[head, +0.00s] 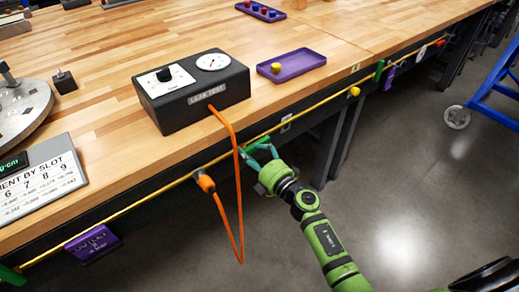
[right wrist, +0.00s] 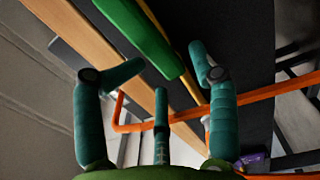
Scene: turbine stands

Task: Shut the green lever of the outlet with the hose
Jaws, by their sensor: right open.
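The orange hose (head: 240,200) runs from the black leak test box (head: 203,92) down to an orange fitting (head: 205,183) on the yellow pipe along the bench front. A green lever (right wrist: 140,32) shows large in the right wrist view, running roughly alongside the yellow pipe (right wrist: 188,80). My right gripper (head: 262,150) is at the bench front, right of the hose fitting. Its teal fingers (right wrist: 165,64) are open, with the lever's near end between or just beyond their tips; contact cannot be told. In the head view the fingers largely hide this lever. My left gripper is not in view.
The hose crosses behind the fingers in the wrist view and hangs in a loop left of my right gripper. Another green lever (head: 379,70) and a yellow knob (head: 354,92) sit farther right along the pipe. A purple tag (head: 93,243) hangs at left.

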